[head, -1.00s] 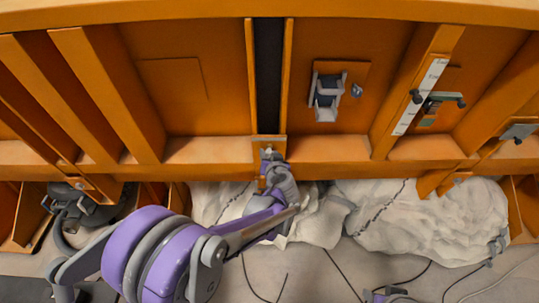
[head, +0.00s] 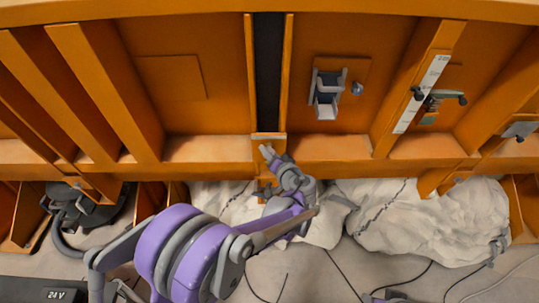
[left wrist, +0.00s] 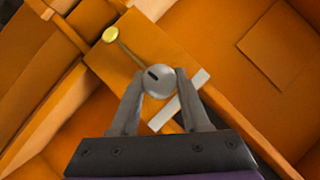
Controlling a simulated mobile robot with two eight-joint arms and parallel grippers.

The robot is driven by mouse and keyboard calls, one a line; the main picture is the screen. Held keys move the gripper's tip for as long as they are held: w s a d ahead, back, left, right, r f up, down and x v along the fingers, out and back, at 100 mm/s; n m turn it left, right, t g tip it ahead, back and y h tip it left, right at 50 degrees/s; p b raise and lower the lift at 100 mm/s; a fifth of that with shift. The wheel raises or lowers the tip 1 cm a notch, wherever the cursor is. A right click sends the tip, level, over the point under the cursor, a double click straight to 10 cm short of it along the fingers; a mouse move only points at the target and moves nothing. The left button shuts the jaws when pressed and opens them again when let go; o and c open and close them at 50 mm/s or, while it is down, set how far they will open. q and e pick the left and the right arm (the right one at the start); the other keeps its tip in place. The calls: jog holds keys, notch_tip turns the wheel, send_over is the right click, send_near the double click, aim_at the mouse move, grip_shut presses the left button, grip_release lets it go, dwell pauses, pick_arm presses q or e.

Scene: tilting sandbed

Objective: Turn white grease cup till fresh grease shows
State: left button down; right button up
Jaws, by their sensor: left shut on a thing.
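The white grease cup (left wrist: 154,88) is a small pale round cap with a dark slot in its face, seen in the left wrist view. My left gripper (left wrist: 158,82) is shut on it, one finger on each side. In the head view, my left gripper (head: 267,150) reaches the bracket on the orange beam from below, its fingers pointing up and left. The cup is too small and covered to make out there. I cannot make out any grease at the cup.
A pale bar (left wrist: 180,101) lies just behind the cup. Orange ribs flank the spot. Pale sacks (head: 425,220) and cables lie on the floor below.

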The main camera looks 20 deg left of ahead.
pick_arm(q)
jog(key=m+y+b, duration=0.2)
jog(key=m+y, duration=0.1)
jog(key=shift+f+b, duration=0.15)
jog(key=shift+b, duration=0.2)
pick_arm(e)
jog(key=f, duration=0.2)
jog(key=s+f, duration=0.1)
jog(key=shift+s+f, duration=0.1)
jog(key=shift+f, duration=0.3)
pick_arm(q)
jog(key=shift+y, duration=0.3)
jog(key=shift+c, duration=1.9)
grip_release()
jog(key=b+v, duration=0.1)
jog(key=v, duration=1)
pick_arm(e)
jog(key=shift+s+f, duration=0.15)
jog(key=shift+f, duration=0.55)
pick_arm(q)
jog(key=shift+a, duration=0.1)
